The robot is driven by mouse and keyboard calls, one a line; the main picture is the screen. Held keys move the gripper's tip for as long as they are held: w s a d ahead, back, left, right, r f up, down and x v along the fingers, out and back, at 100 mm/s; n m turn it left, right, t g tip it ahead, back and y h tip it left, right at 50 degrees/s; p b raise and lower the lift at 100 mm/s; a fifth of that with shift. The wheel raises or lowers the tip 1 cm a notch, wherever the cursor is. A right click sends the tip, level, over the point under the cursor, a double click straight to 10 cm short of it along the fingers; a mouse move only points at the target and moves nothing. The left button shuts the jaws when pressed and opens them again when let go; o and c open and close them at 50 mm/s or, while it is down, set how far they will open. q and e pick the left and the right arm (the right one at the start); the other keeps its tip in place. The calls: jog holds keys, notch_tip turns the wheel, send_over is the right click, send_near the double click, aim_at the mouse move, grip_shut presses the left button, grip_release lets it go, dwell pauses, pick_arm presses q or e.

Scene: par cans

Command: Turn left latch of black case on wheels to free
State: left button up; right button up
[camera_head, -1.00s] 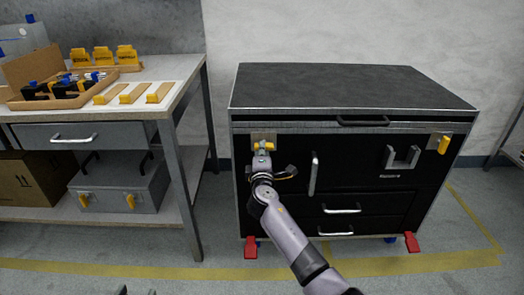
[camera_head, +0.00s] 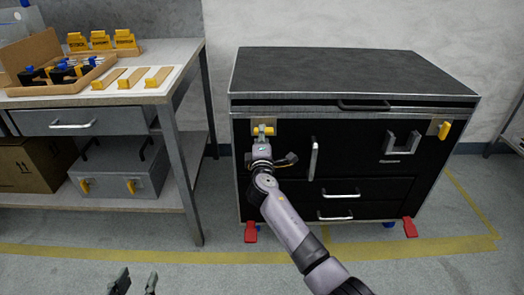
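The black case on wheels (camera_head: 354,70) stands against the wall at the right. Its left latch has a metal plate (camera_head: 265,122) and a yellow handle (camera_head: 270,131) that appears crosswise, partly hidden by my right gripper (camera_head: 263,139). That gripper, on the arm from the lower right, is at the latch; its fingers are small and mostly covered by the wrist, so I cannot tell if they grip the handle. The right latch (camera_head: 444,130) has a yellow, nearly upright handle. My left gripper (camera_head: 134,284) shows at the bottom left edge, fingers apart, empty, far from the case.
A workbench (camera_head: 186,58) at the left bears a wooden tray and yellow-tipped pieces. A grey case (camera_head: 118,186) is on its lower shelf. Red wheel pedals (camera_head: 250,232) stick out under the black case. The floor in front is clear.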

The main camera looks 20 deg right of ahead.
jog(key=v, duration=1)
jog(key=shift+s, duration=0.35)
jog(key=shift+a, duration=0.1)
